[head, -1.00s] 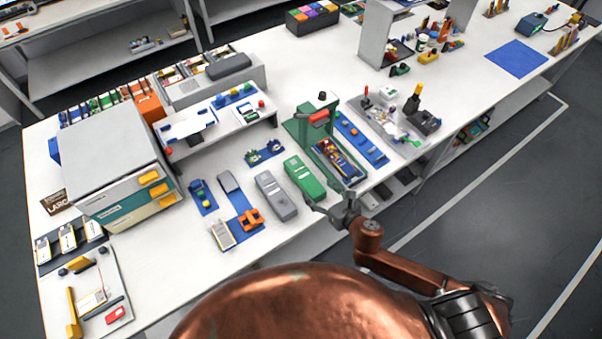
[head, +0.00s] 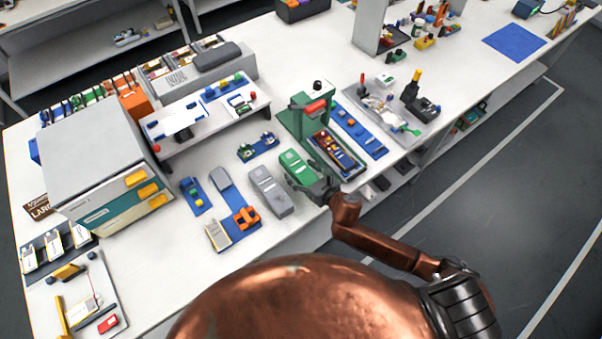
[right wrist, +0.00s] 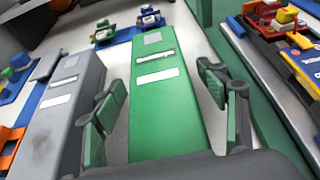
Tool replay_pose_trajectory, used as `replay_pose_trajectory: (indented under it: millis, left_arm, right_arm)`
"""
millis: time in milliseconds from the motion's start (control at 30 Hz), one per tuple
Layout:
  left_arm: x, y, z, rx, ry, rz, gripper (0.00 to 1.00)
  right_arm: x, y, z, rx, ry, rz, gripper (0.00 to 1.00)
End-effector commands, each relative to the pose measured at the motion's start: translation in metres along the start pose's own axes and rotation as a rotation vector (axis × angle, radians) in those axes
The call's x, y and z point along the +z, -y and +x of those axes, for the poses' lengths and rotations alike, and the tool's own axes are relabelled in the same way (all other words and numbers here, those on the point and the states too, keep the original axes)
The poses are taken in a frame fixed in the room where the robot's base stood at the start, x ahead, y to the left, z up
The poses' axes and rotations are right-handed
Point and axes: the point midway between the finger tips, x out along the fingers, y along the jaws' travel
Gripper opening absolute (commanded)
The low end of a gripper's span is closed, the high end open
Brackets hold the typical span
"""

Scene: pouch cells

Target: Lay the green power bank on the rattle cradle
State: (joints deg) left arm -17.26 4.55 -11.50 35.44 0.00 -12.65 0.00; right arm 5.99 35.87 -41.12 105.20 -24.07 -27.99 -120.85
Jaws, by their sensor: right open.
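The green power bank (head: 297,164) lies flat on the white table, with a grey block of similar shape to its left. In the right wrist view the power bank (right wrist: 160,100) lies lengthwise between my fingers, its pale labels facing up. My right gripper (head: 309,183) is open over its near end, one finger on each side; in the right wrist view the gripper (right wrist: 164,98) shows gaps beside both fingers. A blue base with two small supports (head: 258,147), possibly the rattle cradle, sits just behind the power bank; I cannot be sure. My left gripper is out of view.
The grey block (head: 269,190) stands close on the left. A green press with a red handle (head: 304,116) and a tray of coloured parts (head: 337,154) crowd the right. A low white shelf (head: 215,118) stands behind. An orange clip (head: 245,217) lies farther left.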

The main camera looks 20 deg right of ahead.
Motion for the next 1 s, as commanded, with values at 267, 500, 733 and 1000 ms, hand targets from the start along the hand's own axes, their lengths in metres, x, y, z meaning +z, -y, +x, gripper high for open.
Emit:
replay_pose_trajectory:
  millis: [267, 500, 733, 1000]
  left_arm:
    - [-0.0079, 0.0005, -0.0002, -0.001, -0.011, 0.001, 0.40]
    - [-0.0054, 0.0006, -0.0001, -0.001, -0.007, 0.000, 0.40]
    - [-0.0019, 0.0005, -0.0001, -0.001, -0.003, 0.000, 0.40]
    - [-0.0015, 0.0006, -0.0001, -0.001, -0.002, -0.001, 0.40]
  right_arm:
    - [-0.0003, 0.0008, -0.0002, -0.002, 0.000, 0.001, 0.62]
    - [-0.0004, 0.0008, -0.0003, -0.002, -0.001, 0.001, 0.45]
    - [-0.0004, 0.0007, -0.0003, -0.001, -0.001, 0.001, 0.29]
    - [-0.0005, 0.0006, -0.0003, -0.001, -0.001, 0.001, 0.11]
